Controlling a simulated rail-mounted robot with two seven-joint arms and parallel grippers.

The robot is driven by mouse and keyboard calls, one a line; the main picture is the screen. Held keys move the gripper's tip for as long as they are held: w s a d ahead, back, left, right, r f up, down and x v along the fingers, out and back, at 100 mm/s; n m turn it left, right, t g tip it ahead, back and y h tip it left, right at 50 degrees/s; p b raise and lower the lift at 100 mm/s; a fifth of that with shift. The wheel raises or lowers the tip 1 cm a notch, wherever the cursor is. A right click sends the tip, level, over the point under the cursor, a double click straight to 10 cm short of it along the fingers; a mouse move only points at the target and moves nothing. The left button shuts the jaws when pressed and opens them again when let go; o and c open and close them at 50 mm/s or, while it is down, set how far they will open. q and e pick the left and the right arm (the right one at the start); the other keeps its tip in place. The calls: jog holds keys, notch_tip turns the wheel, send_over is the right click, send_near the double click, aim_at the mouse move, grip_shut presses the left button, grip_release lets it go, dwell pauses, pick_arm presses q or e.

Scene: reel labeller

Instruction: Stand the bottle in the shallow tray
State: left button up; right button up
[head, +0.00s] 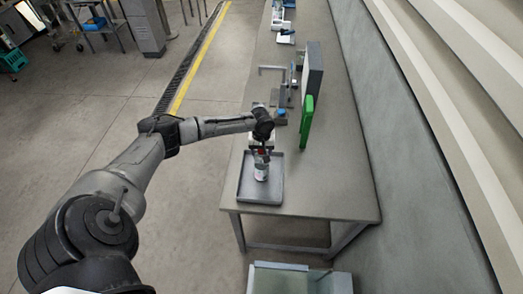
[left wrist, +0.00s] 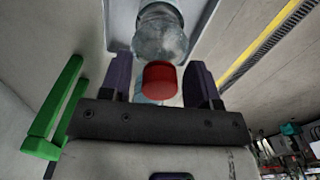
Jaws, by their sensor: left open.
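The clear bottle (head: 261,173) with a red cap stands upright in the shallow grey tray (head: 274,195) at the near end of the bench. My left gripper (head: 262,152) is right above the bottle, pointing down at its top. In the left wrist view, the fingers of my left gripper (left wrist: 160,86) are open, one on each side of the red cap (left wrist: 160,78), with gaps showing. The bottle's body (left wrist: 160,35) extends beyond the fingertips toward the tray (left wrist: 119,22). My right gripper is not in view.
A green frame-like part (head: 306,122) and a dark upright panel (head: 313,72) stand on the bench (head: 340,160) beyond the tray, to the right. A small fixture with a blue part (head: 281,115) is just behind the tray. The bench's right near part is clear.

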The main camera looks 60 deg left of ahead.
pick_arm(q)
notch_tip(320, 180, up, 12)
jog(key=f, duration=0.1)
jog(key=s+d+f+m, duration=0.3)
jog(key=d+f, duration=0.1)
jog(key=d, duration=0.4)
jog(key=s+d+f+m+h, duration=0.1)
jog(key=s+d+f+m, duration=0.3)
jog(key=d, duration=0.4)
jog(key=s+d+f+m, duration=0.25)
jog(key=d+f, duration=0.25)
jog(key=d, duration=0.3)
jog(key=s+d+r+m+t, duration=0.1)
jog(key=s+d+m, duration=0.1)
jog(key=s+d, duration=0.2)
jog(key=s+d+r+m+t, duration=0.2)
jog(key=s+d, duration=0.2)
jog(key=s, duration=0.7)
jog(key=shift+s+r+t+y+b, duration=0.2)
jog(key=shift+s+t+y+b, duration=0.1)
jog(key=shift+y, duration=0.1)
